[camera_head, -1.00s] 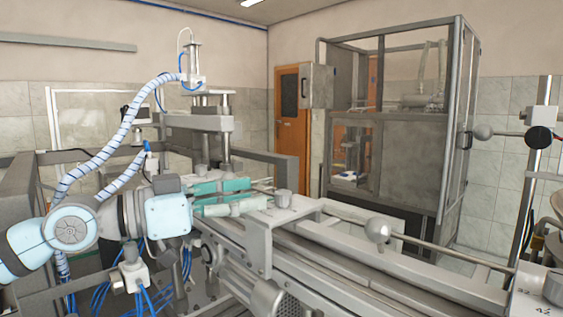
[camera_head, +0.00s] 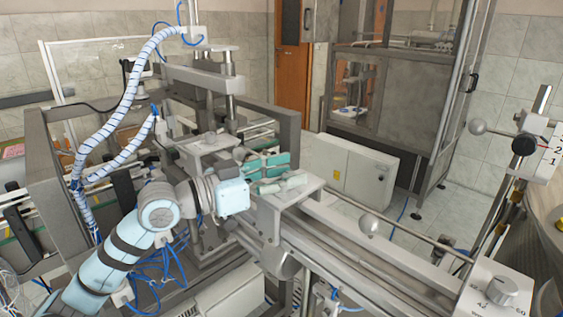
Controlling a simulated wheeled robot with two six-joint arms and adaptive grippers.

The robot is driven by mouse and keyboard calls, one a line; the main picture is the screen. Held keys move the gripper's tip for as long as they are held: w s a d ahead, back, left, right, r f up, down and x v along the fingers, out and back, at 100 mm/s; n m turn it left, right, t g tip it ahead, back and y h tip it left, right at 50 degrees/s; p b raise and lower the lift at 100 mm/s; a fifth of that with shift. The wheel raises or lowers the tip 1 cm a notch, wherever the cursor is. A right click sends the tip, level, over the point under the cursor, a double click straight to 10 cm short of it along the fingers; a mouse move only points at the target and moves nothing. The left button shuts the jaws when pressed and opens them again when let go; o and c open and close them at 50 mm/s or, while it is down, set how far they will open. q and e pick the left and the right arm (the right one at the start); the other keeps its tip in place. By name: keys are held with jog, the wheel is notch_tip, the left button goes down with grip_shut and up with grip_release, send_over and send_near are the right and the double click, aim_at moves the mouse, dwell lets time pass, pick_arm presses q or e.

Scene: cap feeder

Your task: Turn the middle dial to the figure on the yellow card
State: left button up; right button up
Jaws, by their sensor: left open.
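A light-grey dial (camera_head: 502,291) sits on a white plate with figures around it at the lower right. The figures are small, and I cannot read its setting. A black round knob (camera_head: 525,145) is on the post at the right, beside a white plate (camera_head: 551,155) showing 2 and 1. I cannot tell which is the middle dial. My left gripper (camera_head: 286,173), with teal fingers, is open, over the machine's rail, far left of the dials. My right gripper is out of view.
A long machine rail (camera_head: 350,258) runs from the centre to the lower right. A grey cabinet (camera_head: 357,172) and a glazed enclosure (camera_head: 400,105) stand behind. Open floor shows at the right.

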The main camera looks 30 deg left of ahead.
pick_arm(q)
jog(key=shift+w+d+f, duration=0.15)
jog(key=shift+w+d, duration=0.05)
jog(key=shift+w, duration=0.2)
jog(key=shift+w+d+f, duration=0.15)
jog(key=shift+w, duration=0.2)
jog(key=shift+d, duration=0.2)
jog(key=shift+c, duration=0.9)
jog(key=shift+s+d+r, duration=0.1)
jog(key=c, duration=0.3)
jog(key=shift+s, duration=0.25)
jog(key=c, duration=0.3)
jog(key=shift+a, duration=0.25)
grip_shut()
jog(key=m+g+h+b, duration=0.2)
jog(key=g+h+b, duration=0.1)
jog(key=b, duration=0.1)
jog(key=shift+m, duration=0.3)
jog(key=shift+m+g+h, duration=0.5)
jog(key=shift+g, duration=0.1)
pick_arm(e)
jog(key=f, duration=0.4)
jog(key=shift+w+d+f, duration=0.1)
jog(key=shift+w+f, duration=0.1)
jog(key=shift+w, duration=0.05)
